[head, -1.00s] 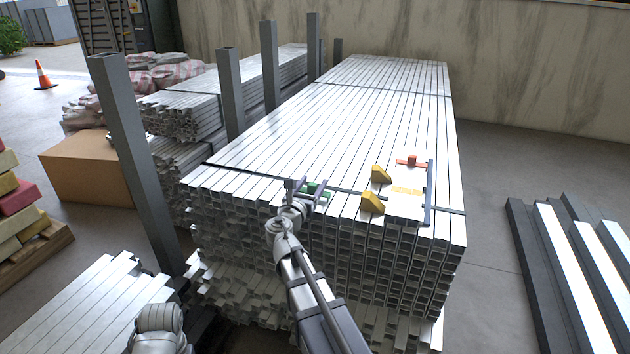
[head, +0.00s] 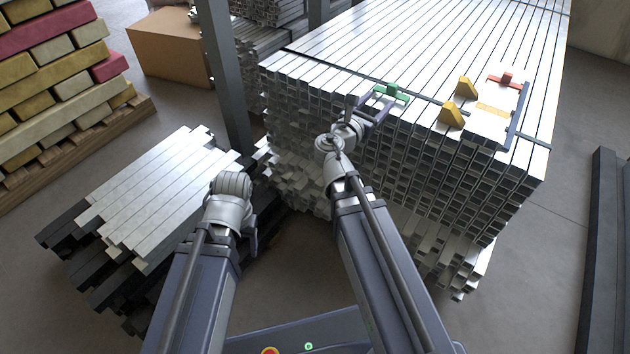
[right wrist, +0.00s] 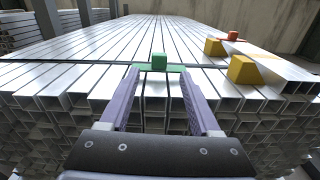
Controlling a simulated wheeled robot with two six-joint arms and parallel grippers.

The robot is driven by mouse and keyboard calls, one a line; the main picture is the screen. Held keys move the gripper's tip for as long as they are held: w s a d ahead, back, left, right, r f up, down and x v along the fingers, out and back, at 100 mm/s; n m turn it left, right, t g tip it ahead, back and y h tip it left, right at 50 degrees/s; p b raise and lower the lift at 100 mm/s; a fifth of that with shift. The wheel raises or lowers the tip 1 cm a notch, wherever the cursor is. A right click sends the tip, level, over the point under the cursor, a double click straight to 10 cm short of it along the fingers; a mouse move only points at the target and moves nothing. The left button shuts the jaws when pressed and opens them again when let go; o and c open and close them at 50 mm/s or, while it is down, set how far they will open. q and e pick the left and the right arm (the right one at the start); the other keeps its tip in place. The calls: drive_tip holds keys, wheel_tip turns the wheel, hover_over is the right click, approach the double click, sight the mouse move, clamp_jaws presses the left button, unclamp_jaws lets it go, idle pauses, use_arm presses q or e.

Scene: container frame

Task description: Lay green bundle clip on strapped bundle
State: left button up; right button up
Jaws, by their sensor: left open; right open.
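The green bundle clip (head: 390,93) lies flat on top of the strapped bundle (head: 430,50) of metal tubes, near its front edge and by the dark strap. In the right wrist view the green clip (right wrist: 160,63) is upright-knobbed and just beyond my fingertips. My right gripper (head: 377,106) is open, its fingers pointing at the clip from the front; they do not hold it. It also shows open in the right wrist view (right wrist: 159,78). My left gripper (head: 253,236) hangs low at the left, apart from the bundle, mostly hidden by its wrist.
Two yellow wedges (head: 451,116) and an orange-red clip (head: 506,81) sit on the bundle, right of the green clip, by a pale plate with a blue-grey bar (head: 517,115). A grey post (head: 224,75) stands left of the bundle. A lower tube stack (head: 160,195) lies left.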

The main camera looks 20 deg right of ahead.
drive_tip(key=s+a+f+m+g+y, duration=0.3)
drive_tip(key=s+a+f+m, duration=0.1)
drive_tip(key=a+f+m, duration=0.3)
drive_tip(key=s+a+f+m+g+y, duration=0.3)
drive_tip(key=s+a+f+m, duration=0.15)
drive_tip(key=f+m, duration=0.3)
drive_tip(key=s+a+f+m+g+y, duration=0.2)
drive_tip(key=s+a, duration=0.3)
drive_tip(key=a, duration=0.3)
drive_tip(key=s+a+f+m+g+y, duration=0.3)
drive_tip(key=s+a+f+m+y, duration=0.1)
drive_tip(key=a, duration=0.4)
drive_tip(key=shift+s+a+f+m+g, duration=0.25)
drive_tip(key=shift+s+f+m, duration=0.25)
drive_tip(key=shift+s, duration=0.4)
